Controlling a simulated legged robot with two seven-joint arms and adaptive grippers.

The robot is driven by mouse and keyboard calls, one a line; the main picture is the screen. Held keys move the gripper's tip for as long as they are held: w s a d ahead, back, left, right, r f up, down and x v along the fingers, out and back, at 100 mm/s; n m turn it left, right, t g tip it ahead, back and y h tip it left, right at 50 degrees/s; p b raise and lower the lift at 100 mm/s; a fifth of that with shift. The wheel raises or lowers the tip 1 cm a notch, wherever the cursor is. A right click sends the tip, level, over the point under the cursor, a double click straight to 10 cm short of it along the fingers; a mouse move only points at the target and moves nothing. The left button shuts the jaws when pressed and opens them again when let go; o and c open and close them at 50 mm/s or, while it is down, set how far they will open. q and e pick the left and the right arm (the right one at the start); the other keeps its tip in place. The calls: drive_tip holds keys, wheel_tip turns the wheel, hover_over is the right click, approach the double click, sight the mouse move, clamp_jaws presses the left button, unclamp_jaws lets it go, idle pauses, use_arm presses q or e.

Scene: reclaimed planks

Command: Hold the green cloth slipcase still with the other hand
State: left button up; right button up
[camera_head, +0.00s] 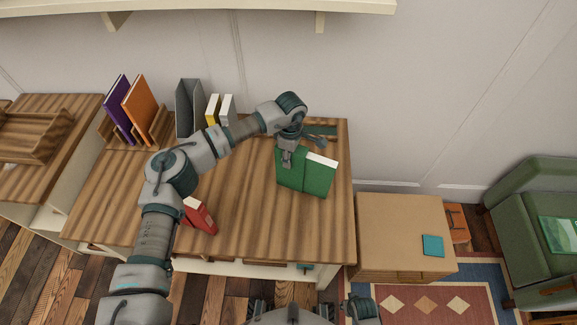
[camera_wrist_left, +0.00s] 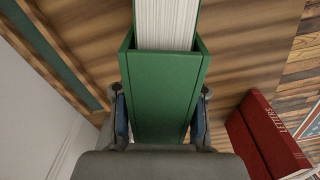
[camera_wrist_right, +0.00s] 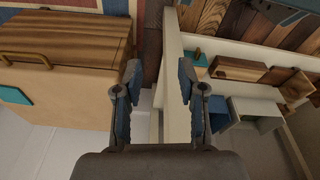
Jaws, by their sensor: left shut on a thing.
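The green cloth slipcase (camera_head: 304,183) stands on the right part of the plank desk. It also shows in the left wrist view (camera_wrist_left: 163,95), with a white page block (camera_wrist_left: 167,25) sticking out of its open end. My left gripper (camera_head: 288,160) reaches over from the left and is shut on the slipcase. In the left wrist view its fingers (camera_wrist_left: 160,115) press on both sides of it. My right gripper (camera_wrist_right: 160,78) is open and empty in the right wrist view, its fingers wide apart beyond the desk's edge.
A red book (camera_head: 199,215) lies near the desk's front. Purple (camera_head: 118,108) and orange (camera_head: 139,106) books, a grey file holder (camera_head: 189,108) and yellow and white volumes stand at the back. A wooden cabinet (camera_head: 395,225) bearing a teal item (camera_head: 432,246) stands to the right.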

sight(317, 169)
drive_tip(key=shift+o, duration=1.7)
drive_tip(key=shift+w+d, duration=0.1)
drive_tip(key=shift+w, duration=0.1)
drive_tip(key=w+d+r+n+t+y, duration=0.1)
drive_tip(key=w+r+t+y, duration=0.3)
drive_tip(key=w, duration=0.7)
drive_tip(key=w+d+r+n+g+y, duration=0.1)
drive_tip(key=w+d+r, duration=0.1)
drive_tip(key=w+r, duration=0.65)
drive_tip(key=w+d+r+n+t+y, duration=0.1)
drive_tip(key=w+r+t+y, duration=0.2)
drive_tip(key=w+r, duration=0.65)
drive_tip(key=w+a+r+n+g+y, duration=0.1)
drive_tip(key=a+r+n+y, duration=0.35)
drive_tip(key=r, duration=0.25)
drive_tip(key=a+r+n+g+y, duration=0.1)
drive_tip(key=a+r+n+y, duration=0.35)
drive_tip(key=r, duration=0.35)
drive_tip(key=x, duration=1.1)
drive_tip(key=shift+a+f, duration=0.15)
drive_tip(key=shift+f, duration=0.15)
